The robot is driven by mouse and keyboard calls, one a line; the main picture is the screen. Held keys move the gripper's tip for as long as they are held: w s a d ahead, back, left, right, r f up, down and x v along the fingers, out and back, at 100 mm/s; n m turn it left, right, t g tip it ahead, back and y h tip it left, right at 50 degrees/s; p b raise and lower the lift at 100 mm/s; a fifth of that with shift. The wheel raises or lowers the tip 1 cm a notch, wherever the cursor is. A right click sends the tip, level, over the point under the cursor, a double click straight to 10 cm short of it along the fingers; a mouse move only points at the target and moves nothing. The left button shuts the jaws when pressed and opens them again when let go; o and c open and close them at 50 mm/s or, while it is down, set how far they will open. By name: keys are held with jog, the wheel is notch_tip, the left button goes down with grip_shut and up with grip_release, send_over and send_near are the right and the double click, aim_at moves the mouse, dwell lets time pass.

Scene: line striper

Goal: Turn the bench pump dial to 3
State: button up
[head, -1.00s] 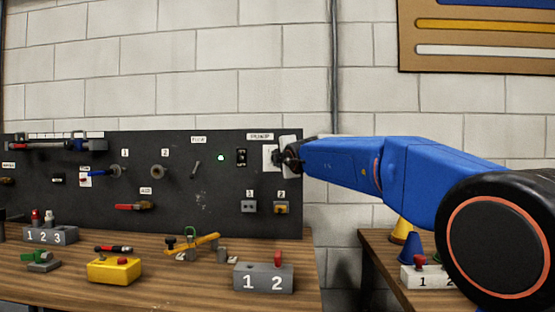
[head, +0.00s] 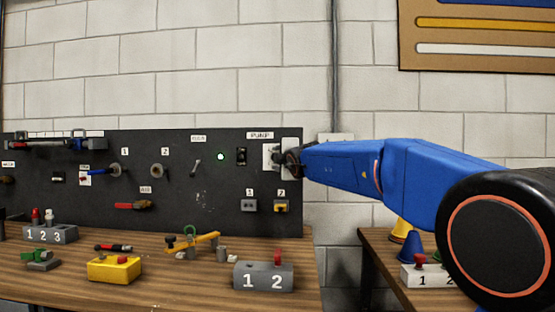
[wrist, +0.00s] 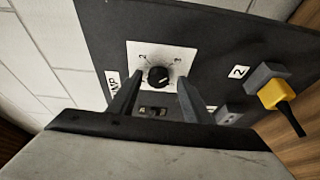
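The pump dial is a black round knob (wrist: 159,76) with a pale pointer mark, on a white plate (wrist: 134,54) with printed numbers, in the wrist view. A "PUMP" label (wrist: 113,84) stands beside the plate. My gripper (wrist: 160,80) is open, with one dark finger on each side of the knob and visible gaps to it. I cannot tell how deep the fingertips reach. In the head view the white plate (head: 267,157) is at the panel's right end, with my gripper (head: 282,158) in front of it, hiding the knob.
A switch (wrist: 153,111) sits between the fingers below the plate. A grey block with a yellow part (wrist: 275,93) is to the right. The dark panel (head: 120,185) carries several other controls. The wooden bench (head: 190,295) holds a yellow box (head: 113,270) and numbered grey blocks.

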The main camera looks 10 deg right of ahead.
jog(key=shift+s+r, duration=0.1)
jog(key=s+d, duration=0.1)
jog(key=s, duration=1.6)
jog(key=shift+d+r, duration=0.15)
jog(key=shift+s, duration=0.1)
